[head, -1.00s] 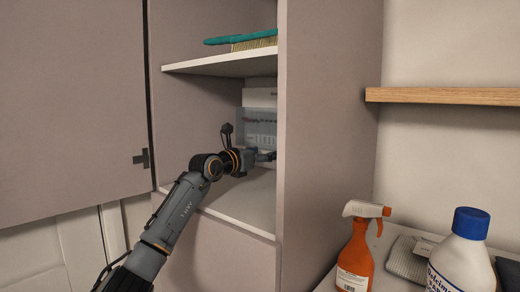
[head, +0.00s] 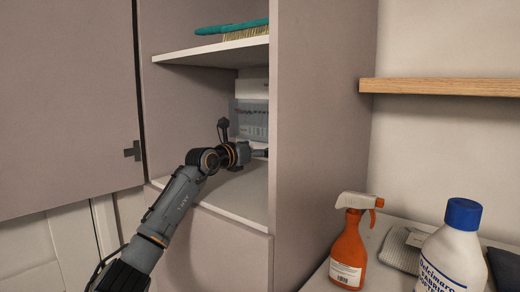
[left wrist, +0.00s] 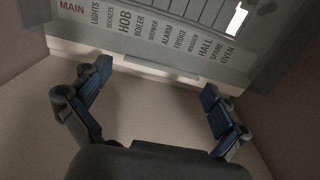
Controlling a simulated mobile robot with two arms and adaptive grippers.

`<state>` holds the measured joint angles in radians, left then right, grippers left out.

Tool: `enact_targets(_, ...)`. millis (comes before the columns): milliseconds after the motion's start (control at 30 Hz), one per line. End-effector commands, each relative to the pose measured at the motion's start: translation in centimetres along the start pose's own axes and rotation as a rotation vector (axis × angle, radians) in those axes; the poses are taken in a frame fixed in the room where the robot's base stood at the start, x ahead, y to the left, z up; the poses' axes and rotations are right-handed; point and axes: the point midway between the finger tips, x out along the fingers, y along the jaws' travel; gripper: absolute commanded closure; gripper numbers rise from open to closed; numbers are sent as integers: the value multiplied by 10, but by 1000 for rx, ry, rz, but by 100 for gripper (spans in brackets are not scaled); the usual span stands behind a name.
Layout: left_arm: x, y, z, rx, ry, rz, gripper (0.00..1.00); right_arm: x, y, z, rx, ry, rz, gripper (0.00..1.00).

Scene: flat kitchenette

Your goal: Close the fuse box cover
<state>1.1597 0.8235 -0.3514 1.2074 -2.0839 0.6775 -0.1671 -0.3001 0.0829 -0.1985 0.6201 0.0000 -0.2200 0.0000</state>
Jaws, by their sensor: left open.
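The fuse box (head: 251,88) is on the back wall of the open cabinet compartment, partly hidden by the cabinet's right side panel. Its grey, see-through cover (head: 248,106) shows below the white top part. In the left wrist view the labelled fuse box front (left wrist: 150,28) fills the top, with a pale tab on the cover's lower edge (left wrist: 160,68). I cannot tell how far the cover stands off the box. My left gripper (head: 261,153) is inside the compartment, just below the cover. In the left wrist view its fingers (left wrist: 157,80) are wide apart and empty.
A shelf (head: 215,48) with a teal brush (head: 235,29) is above my arm. The cabinet's side panel (head: 320,140) stands close right of the gripper. An orange spray bottle (head: 348,250) and a white, blue-capped bottle (head: 455,250) stand on the counter at right.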

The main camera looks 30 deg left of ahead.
Motion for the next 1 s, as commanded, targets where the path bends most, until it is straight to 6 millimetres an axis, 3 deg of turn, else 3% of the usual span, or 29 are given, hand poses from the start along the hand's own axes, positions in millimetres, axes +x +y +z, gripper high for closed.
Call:
enact_targets(267, -17, 2, 1, 3, -3, 3, 2, 0, -3, -1, 0, 1, -4, 33)
enact_targets(700, -99, 1, -2, 2, 4, 1, 2, 0, -3, 0, 0, 1, -3, 33)
enact_targets(1000, -117, 0, -1, 0, 1, -1, 2, 0, -3, 0, 0, 0, -3, 33)
